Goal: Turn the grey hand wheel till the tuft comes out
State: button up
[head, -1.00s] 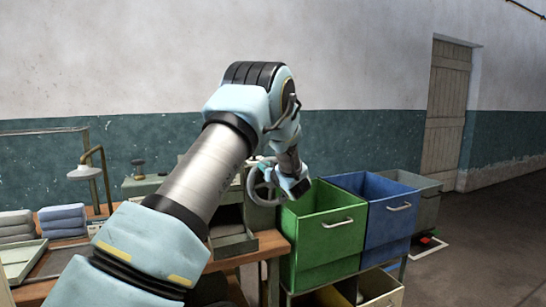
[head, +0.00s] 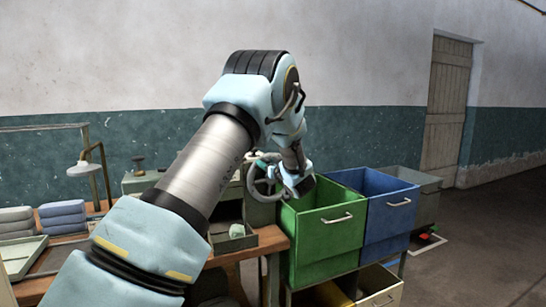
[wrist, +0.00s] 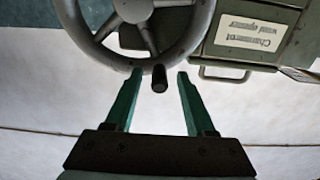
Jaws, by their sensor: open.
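The grey hand wheel (head: 251,182) stands upright on the front of a grey-green machine box (head: 143,183) on the bench. In the wrist view the wheel (wrist: 187,38) fills the upper middle, and its dark knob (wrist: 160,79) sits between my two green fingertips. My gripper (wrist: 159,74) is open, with a gap on both sides of the knob. In the head view my arm partly hides the machine. A small pale greenish lump (head: 237,230), which looks like the tuft, lies in the tray (head: 222,246) below the wheel.
A green bin (head: 327,235) and a blue bin (head: 392,215) stand right of the bench, close to my gripper. A grey bin (head: 428,200) is beyond them. Folded grey-blue cloths (head: 62,215) lie at the left. A label plate (wrist: 250,33) and handle are beside the wheel.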

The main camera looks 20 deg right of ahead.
jog(key=s, duration=0.6)
jog(key=shift+d, duration=0.35)
dwell(0.3)
jog(key=s+a+f+m+g+h, duration=0.1)
jog(key=s+a+f+g+h, duration=0.15)
jog(key=a, duration=0.45)
jog(key=s+a+f+m+g+h, duration=0.1)
jog(key=s+a+f+g+h, duration=0.2)
jog(key=a, duration=0.4)
jog(key=s+a+f+g+y, duration=0.1)
jog(key=s+a+f+g, duration=0.1)
jog(key=s+a, duration=0.4)
jog(key=s+a+f+g+y, duration=0.1)
jog(key=s+a+g, duration=0.4)
jog(key=s, duration=0.6)
jog(key=s+a+f+g+y, duration=0.1)
jog(key=s+a+f+g, duration=0.2)
jog(key=s+a, duration=0.4)
jog(key=shift+s+f+m+g, duration=0.2)
jog(key=shift+s+m+g, duration=0.15)
jog(key=shift+s, duration=0.35)
